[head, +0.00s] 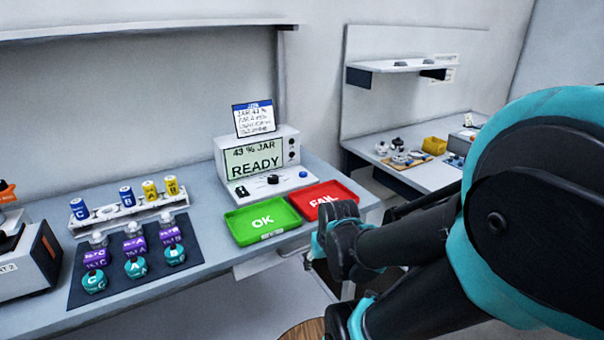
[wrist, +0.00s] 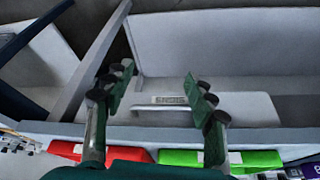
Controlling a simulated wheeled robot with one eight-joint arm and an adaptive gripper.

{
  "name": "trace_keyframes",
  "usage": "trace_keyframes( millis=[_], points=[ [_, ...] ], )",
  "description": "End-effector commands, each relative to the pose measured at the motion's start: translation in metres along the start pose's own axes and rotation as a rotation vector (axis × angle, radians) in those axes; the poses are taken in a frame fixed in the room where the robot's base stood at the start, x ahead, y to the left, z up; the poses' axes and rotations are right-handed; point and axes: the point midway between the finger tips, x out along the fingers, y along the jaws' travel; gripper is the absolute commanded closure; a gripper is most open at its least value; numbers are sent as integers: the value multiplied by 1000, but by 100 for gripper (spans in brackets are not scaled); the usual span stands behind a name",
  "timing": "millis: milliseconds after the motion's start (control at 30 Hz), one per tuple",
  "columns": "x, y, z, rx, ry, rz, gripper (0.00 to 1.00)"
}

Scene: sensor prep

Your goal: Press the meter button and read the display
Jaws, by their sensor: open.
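The meter (head: 290,146) is a pale box standing at the back of the bench. Its display (head: 254,158) reads "43 % JAR" and "READY". On its sloped front are a black knob (head: 273,180) and a small blue button (head: 303,174) at the right. A card (head: 254,117) headed with a blue strip stands on top; its small text is hard to read. My gripper (head: 318,248) is at the bench's front edge, in front of the red tray and apart from the meter. In the wrist view its fingers (wrist: 160,92) are spread and empty. The meter is not clearly visible there.
A green OK tray (head: 238,236) and a red FAIL tray (head: 342,188) lie before the meter. Left are a rack (head: 93,224) of vials and a dark mat (head: 76,292) with jars. A drawer handle (wrist: 170,107) shows below the bench edge. A second bench (head: 440,178) stands right.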

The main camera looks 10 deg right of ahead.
Motion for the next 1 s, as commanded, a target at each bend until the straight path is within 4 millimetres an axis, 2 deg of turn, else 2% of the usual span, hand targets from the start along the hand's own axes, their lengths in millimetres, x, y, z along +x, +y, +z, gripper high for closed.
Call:
trace_keyframes(
  millis=[267, 700, 1000],
  points=[
    [0, 0, 0, 0, 0, 0, 44],
    [0, 0, 0, 0, 0, 0, 99],
    [0, 0, 0, 0, 0, 0, 100]
  ],
)
